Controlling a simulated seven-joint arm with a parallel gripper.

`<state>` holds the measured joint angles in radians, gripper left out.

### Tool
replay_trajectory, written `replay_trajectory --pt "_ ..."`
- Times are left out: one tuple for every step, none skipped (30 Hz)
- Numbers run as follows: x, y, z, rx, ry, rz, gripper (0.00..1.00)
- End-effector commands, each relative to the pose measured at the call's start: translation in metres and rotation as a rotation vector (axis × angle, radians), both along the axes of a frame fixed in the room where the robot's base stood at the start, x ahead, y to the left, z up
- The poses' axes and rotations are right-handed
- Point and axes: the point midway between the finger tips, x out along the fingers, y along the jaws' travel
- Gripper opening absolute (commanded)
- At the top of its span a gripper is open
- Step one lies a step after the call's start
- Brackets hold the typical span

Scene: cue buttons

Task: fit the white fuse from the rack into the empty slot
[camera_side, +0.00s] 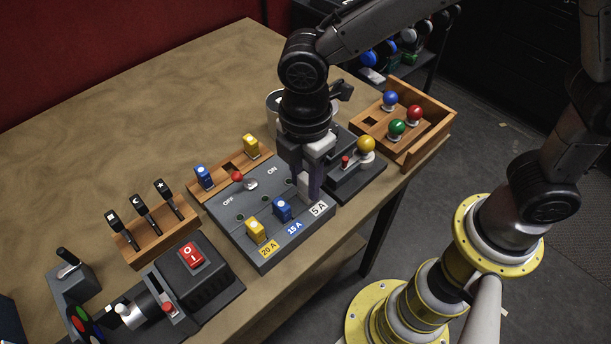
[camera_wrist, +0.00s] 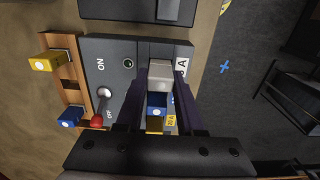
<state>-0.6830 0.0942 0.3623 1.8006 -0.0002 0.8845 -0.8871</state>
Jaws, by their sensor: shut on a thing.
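My gripper (camera_side: 308,192) is shut on the white fuse (camera_wrist: 160,73) and points down over the right end of the grey fuse panel (camera_side: 240,234). The white fuse is in line with the seated blue fuse (camera_side: 282,210) and yellow fuse (camera_side: 255,231), beside the 5 A label (camera_side: 319,209). The fingers and the fuse hide the slot under it. I cannot tell whether the fuse is in the slot or just above it. The wooden rack (camera_side: 226,175) behind the panel holds another blue fuse (camera_side: 203,177) and another yellow fuse (camera_side: 251,145).
A red-knobbed lever (camera_side: 238,177) on the panel leans toward OFF. Right of my gripper stand a dark box with a yellow knob (camera_side: 366,145) and a wooden tray (camera_side: 431,134) of coloured knobs. A key rack (camera_side: 154,240) and a red switch (camera_side: 190,256) stand left.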

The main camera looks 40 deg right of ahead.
Motion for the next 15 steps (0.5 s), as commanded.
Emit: replay_trajectory --pt "0.0 0.0 -0.0006 0.0 0.0 0.0 0.0" --pt "0.0 0.0 -0.001 0.0 0.0 0.0 0.0" --pt "0.0 0.0 -0.0016 0.0 0.0 0.0 0.0" --pt "0.0 0.0 -0.0022 0.0 0.0 0.0 0.0" --pt "0.0 0.0 -0.0028 0.0 0.0 0.0 0.0" --pt "0.0 0.0 -0.0037 0.0 0.0 0.0 0.0" --pt "0.0 0.0 -0.0043 0.0 0.0 0.0 0.0" --pt "0.0 0.0 -0.0049 0.0 0.0 0.0 0.0" --pt "0.0 -0.0001 -0.0057 0.0 0.001 0.0 0.0" --pt "-0.0001 -0.0001 -0.0063 -0.001 0.001 0.0 0.0" --pt "-0.0001 -0.0001 -0.0068 -0.001 0.001 0.0 0.0" --pt "-0.0001 -0.0001 -0.0076 -0.001 0.001 0.0 0.0" --pt "-0.0001 -0.0001 -0.0082 -0.001 0.001 0.0 0.0" --pt "-0.0001 -0.0001 -0.0088 -0.001 0.001 0.0 0.0" --pt "-0.0001 -0.0001 -0.0095 -0.001 0.001 0.0 0.0"
